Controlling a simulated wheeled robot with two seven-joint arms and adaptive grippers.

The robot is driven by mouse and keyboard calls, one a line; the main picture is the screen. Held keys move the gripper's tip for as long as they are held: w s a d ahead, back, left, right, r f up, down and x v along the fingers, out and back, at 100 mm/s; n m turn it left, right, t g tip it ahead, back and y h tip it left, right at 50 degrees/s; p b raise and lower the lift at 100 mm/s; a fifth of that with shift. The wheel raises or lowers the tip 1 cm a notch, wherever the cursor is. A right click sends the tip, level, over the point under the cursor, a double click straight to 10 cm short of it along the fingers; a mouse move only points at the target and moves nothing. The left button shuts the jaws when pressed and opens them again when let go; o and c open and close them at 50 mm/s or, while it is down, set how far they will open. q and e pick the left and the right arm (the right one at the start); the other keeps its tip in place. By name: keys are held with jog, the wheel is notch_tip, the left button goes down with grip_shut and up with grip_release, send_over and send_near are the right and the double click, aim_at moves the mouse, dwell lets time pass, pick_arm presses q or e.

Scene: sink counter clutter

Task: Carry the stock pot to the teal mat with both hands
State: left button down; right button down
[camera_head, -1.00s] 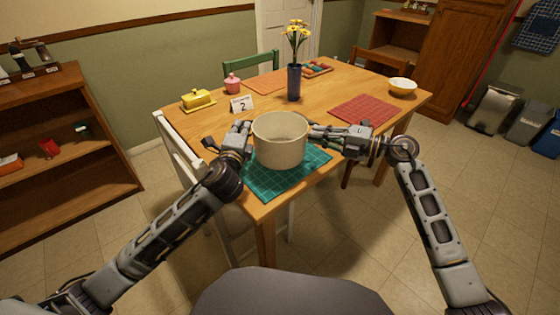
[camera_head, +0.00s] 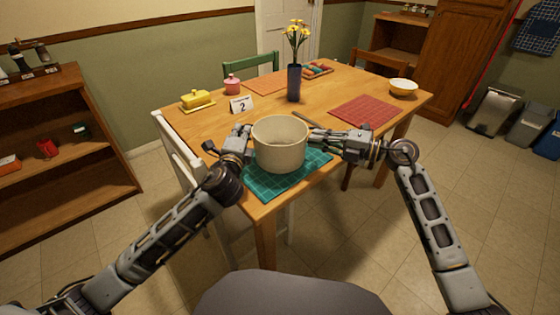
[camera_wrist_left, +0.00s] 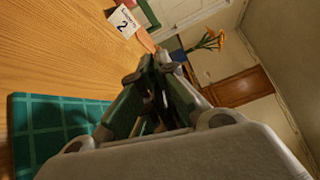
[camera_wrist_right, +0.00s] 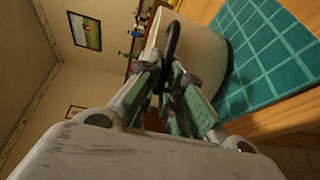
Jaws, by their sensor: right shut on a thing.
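The cream stock pot (camera_head: 280,148) is upright over the teal mat (camera_head: 262,187) at the table's near corner. I cannot tell whether its base touches the mat. My right gripper (camera_head: 318,138) is at the pot's right side, shut on its dark handle (camera_wrist_right: 174,38), as the right wrist view shows. My left gripper (camera_head: 246,130) is beside the pot's left side. In the left wrist view its fingertips (camera_wrist_left: 158,65) are close together. The pot and any left handle are hidden there, so its hold is unclear.
A dark blue vase (camera_head: 294,83) of yellow flowers, a number card (camera_head: 241,104), a yellow butter dish (camera_head: 197,100) and a pink jar (camera_head: 232,85) stand behind the pot. A red mat (camera_head: 366,111) lies right. A white chair (camera_head: 183,160) is at the table's left edge.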

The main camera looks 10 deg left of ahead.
pick_arm(q)
jog(key=shift+f+b, duration=0.5)
pick_arm(e)
jog(key=shift+w+d+f, duration=0.2)
jog(key=shift+f, duration=0.2)
pick_arm(q)
jog(key=c, duration=1.7)
grip_release()
pick_arm(e)
jog(key=c, duration=1.6)
grip_release()
jog(key=shift+s, duration=0.15)
pick_arm(q)
jog(key=shift+o, duration=0.3)
pick_arm(e)
jog(key=shift+o, duration=0.2)
jog(key=shift+a, duration=0.15)
pick_arm(q)
jog(key=shift+s, duration=0.1)
jog(key=s+d, duration=0.1)
jog(key=s, duration=1)
jog(key=shift+s, duration=0.4)
pick_arm(e)
jog(key=shift+s, duration=0.1)
jog(key=f+v, duration=0.1)
jog(key=v, duration=1.1)
jog(key=shift+r, duration=0.45)
